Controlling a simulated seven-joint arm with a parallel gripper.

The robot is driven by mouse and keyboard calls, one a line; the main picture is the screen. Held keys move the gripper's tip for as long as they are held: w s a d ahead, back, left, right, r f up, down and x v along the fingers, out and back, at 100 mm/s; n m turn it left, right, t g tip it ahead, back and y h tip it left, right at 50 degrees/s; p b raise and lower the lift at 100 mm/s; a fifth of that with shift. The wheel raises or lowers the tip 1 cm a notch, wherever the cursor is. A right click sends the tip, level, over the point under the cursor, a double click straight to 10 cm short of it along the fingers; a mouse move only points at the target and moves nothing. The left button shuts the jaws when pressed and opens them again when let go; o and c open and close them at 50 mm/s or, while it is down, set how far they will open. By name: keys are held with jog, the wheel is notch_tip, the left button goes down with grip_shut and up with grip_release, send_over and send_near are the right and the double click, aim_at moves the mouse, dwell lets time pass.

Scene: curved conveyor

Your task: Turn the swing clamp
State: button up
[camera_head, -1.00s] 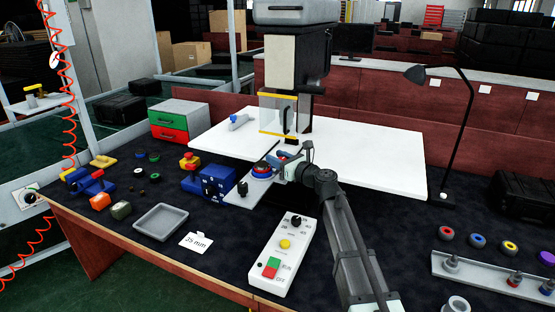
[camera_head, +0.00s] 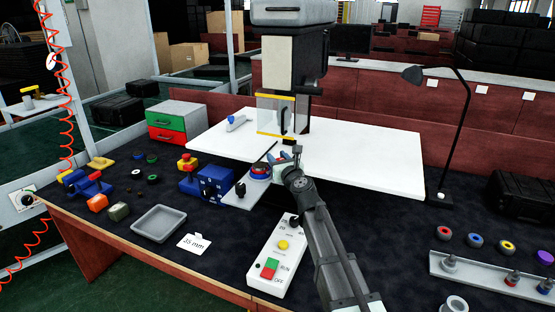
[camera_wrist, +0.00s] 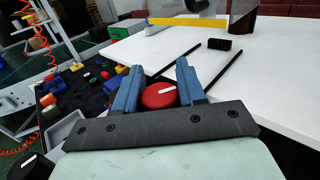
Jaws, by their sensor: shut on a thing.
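A red round knob (camera_wrist: 158,97) with a white line on its top sits between the two blue fingers of my gripper (camera_wrist: 157,72) in the wrist view. The fingers are closed in on either side of it. In the head view my gripper (camera_head: 283,160) is low over the grey fixture plate (camera_head: 240,200), beside a red and blue round part (camera_head: 260,170). A thin black rod (camera_head: 266,150) slants up to the right there. Two black rods show beyond the fingers in the wrist view. I cannot tell which rod belongs to the swing clamp. My arm hides part of the fixture.
A drill press (camera_head: 296,75) rises behind over a white table (camera_head: 370,158). A blue block (camera_head: 211,186) and a black knob (camera_head: 240,188) stand left of my gripper. A control box (camera_head: 275,262) lies in front. A grey tray (camera_head: 159,223) is at front left.

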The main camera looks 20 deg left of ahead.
jog(key=o, duration=1)
jog(key=shift+c, duration=0.2)
jog(key=v, duration=1.4)
jog(key=shift+a, duration=0.15)
